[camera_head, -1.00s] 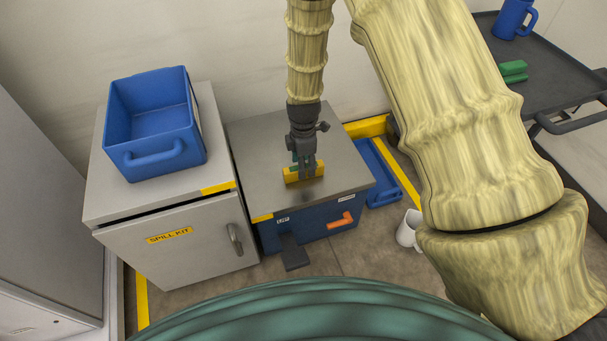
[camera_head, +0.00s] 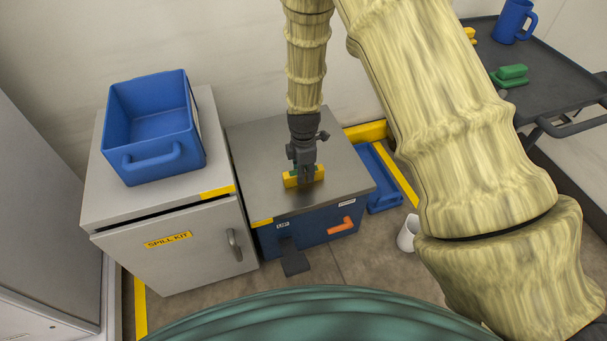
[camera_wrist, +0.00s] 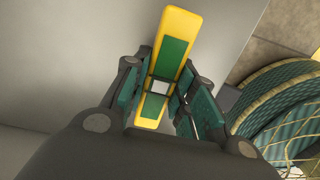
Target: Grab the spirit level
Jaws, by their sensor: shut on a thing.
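The spirit level is a yellow bar with green panels and a small pale window. It shows in the head view (camera_head: 290,181) over the grey top of the low blue cabinet (camera_head: 265,170), and large in the wrist view (camera_wrist: 181,24). My gripper (camera_head: 304,176) points down and is shut on the level's middle, one finger on each side. In the wrist view the fingers (camera_wrist: 158,92) flank the level near its window. I cannot tell for sure whether the level touches the cabinet top. The fingers hide part of it in the head view.
A blue bin (camera_head: 150,125) stands on the spill kit cabinet (camera_head: 200,250) to the left. A dark cart (camera_head: 550,95) at right holds a blue mug (camera_head: 513,20) and a green block (camera_head: 511,76). A white mug (camera_head: 407,233) lies on the floor.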

